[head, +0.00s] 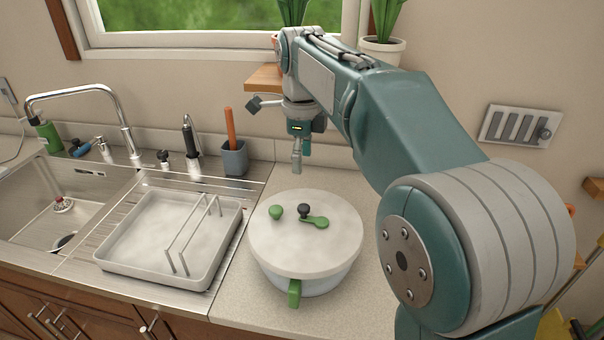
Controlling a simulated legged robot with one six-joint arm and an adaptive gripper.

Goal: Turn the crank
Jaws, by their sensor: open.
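A round pot-like container (305,282) with a pale flat lid (335,245) stands on the counter in the middle of the head view. A green tab (294,293) sticks out at the container's front. My gripper (301,160) is open and empty, above and behind the lid, pointing down. It appears apart from the crank. Part of the gripper is hidden by its own links.
A grey dish tray (120,268) with a wire rack lies left of the container, beside the sink (50,205) and faucet (85,92). A grey cup (234,158) with an orange handle stands at the back. A plant pot (383,49) and wooden shelf (263,80) are behind my arm.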

